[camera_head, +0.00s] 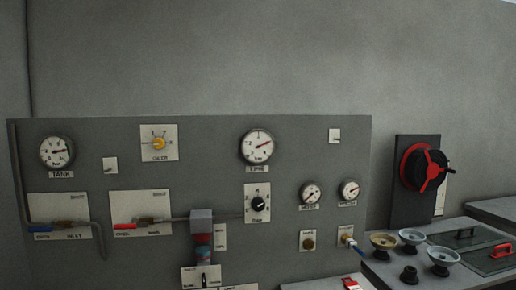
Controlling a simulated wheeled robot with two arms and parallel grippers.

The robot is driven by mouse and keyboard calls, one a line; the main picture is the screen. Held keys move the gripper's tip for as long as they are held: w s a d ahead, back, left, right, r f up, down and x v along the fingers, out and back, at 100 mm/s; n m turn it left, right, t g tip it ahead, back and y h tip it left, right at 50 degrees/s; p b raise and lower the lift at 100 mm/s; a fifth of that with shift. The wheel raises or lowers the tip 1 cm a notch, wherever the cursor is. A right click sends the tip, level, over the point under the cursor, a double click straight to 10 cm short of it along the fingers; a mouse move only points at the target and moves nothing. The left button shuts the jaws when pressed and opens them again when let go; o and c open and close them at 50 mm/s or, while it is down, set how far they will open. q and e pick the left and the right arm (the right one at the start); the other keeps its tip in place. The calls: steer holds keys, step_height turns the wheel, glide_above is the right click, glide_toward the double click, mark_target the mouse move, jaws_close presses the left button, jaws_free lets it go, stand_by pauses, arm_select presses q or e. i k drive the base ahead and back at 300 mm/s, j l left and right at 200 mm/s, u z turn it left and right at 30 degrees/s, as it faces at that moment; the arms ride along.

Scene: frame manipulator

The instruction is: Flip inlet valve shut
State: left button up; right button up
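Two lever valves are set on white plates at the lower left of the grey panel. The left one has a blue lever (40,229) lying flat along a pipe, and the small label under it seems to read "INLET". The other has a red lever (125,226) pointing left from a brass body (146,221), also lying flat along its pipe. Its label is too small to read. Neither of my grippers is in view, and nothing touches the levers.
Gauges (57,151) and knobs (260,204) are spread over the grey panel (205,140). A grey block (201,216) sits on the pipe right of the red lever.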

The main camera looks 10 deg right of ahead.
mark_target(40, 230)
steer(key=i+j+u, duration=0.1)
steer(key=u, duration=0.25)
steer(key=i+u, duration=0.65)
steer(key=k+l, duration=0.05)
steer(key=k, duration=0.05)
